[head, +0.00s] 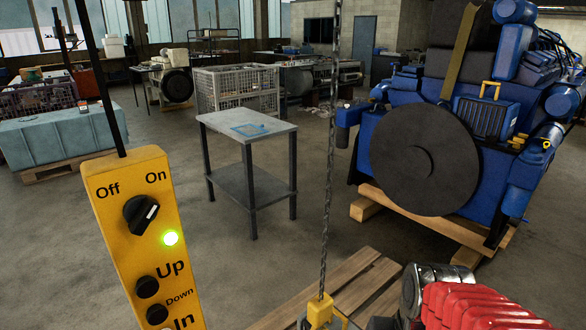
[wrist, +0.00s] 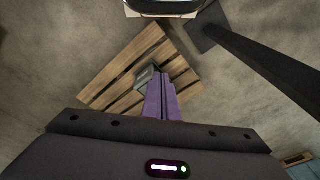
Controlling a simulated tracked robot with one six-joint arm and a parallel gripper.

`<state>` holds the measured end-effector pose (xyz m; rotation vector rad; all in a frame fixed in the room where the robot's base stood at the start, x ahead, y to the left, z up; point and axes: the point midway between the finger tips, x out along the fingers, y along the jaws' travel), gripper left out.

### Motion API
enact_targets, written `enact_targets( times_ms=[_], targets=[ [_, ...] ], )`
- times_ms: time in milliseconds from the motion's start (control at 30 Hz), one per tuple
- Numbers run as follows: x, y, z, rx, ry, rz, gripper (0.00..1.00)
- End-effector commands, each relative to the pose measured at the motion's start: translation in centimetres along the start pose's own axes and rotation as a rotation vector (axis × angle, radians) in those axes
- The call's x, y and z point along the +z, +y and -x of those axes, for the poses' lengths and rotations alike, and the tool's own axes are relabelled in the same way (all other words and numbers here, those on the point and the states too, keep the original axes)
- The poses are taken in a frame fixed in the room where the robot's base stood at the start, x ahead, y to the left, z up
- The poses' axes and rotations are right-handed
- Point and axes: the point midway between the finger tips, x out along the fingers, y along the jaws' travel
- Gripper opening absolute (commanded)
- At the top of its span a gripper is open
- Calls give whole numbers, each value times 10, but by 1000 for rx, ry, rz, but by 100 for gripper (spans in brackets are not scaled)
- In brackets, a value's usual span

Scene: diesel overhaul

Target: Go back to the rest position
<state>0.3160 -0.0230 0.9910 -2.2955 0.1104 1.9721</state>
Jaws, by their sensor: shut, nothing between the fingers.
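My gripper (wrist: 160,98) shows in the wrist view as two purple fingers, side by side and closed against each other. Nothing is held between them. They point over a wooden pallet (wrist: 118,70) on the floor. A small grey piece (wrist: 146,79) shows beside the fingertips, and I cannot tell what it is. In the head view I cannot make out the gripper fingers.
A yellow pendant control (head: 150,250) with a lit green lamp stands close at left. A chain (head: 328,170) hangs in front of me to a yellow hook block (head: 320,308). A blue engine (head: 490,200) stands at right, a grey table (head: 245,130) ahead. Open floor lies between.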

Motion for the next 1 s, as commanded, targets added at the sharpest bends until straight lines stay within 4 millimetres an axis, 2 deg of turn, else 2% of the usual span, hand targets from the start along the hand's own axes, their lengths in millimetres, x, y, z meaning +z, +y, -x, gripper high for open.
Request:
enact_targets(
  times_ms=[333, 700, 833, 1000],
  targets=[
    [3, -4, 40, 24, 148, 70, 0],
    [6, -18, 86, 4, 310, 116, 0],
    [7, -22, 94, -1, 339, 128, 0],
    [7, -24, 94, -4, 341, 136, 0]
  ],
)
